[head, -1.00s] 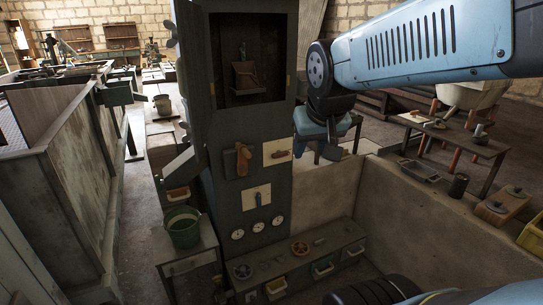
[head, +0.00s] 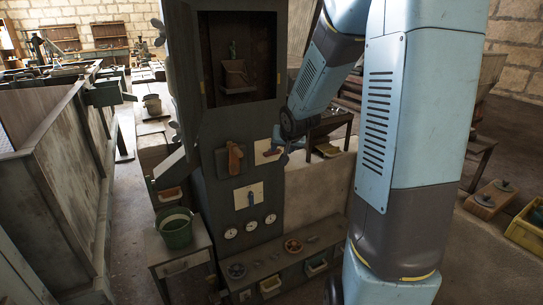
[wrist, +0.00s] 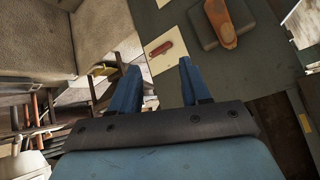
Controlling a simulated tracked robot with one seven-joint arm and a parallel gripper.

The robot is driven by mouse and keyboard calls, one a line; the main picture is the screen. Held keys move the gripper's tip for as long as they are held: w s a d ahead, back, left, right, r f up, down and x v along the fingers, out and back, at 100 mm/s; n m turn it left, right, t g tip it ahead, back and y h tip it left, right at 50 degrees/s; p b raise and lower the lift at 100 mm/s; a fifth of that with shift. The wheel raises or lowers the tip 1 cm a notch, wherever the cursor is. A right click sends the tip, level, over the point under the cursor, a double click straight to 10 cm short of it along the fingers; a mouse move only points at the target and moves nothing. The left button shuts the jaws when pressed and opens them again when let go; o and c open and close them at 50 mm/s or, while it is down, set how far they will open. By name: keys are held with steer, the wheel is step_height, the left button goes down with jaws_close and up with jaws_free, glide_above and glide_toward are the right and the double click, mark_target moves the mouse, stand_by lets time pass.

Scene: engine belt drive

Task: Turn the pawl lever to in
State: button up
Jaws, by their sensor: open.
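A dark upright panel (head: 220,190) carries three levers, and no label shows which is the pawl lever. An orange-brown lever (head: 235,158) stands upright on a dark block; it also shows in the wrist view (wrist: 222,22). To its right is a small red lever (wrist: 162,49) on a pale plate (wrist: 165,66), which my arm's end partly covers in the head view. A blue lever (head: 251,199) sits on a pale plate below. My gripper (wrist: 158,74) is open and empty. Its blue fingers point toward the red lever, apart from it.
Gauges (head: 251,226) sit under the blue lever. A low shelf (head: 262,270) with handwheels and bins stands at the panel's foot. A green bucket (head: 176,229) stands on a small table to the left. A pale low wall (head: 317,190) lies right of the panel.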

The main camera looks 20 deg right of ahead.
steer(key=w+d+f+m+t+y, duration=0.35)
steer(key=w+f, duration=0.55)
steer(key=f, duration=0.3)
steer(key=m+t, duration=0.6)
steer(key=m, duration=0.3)
glide_toward(274, 154)
steer(key=w, duration=0.3)
steer(key=w+a, duration=0.1)
steer(key=w, duration=0.5)
steer(key=shift+w+a+r, duration=0.1)
steer(key=shift+w+a, duration=0.1)
steer(key=shift+a, duration=0.2)
jaws_close()
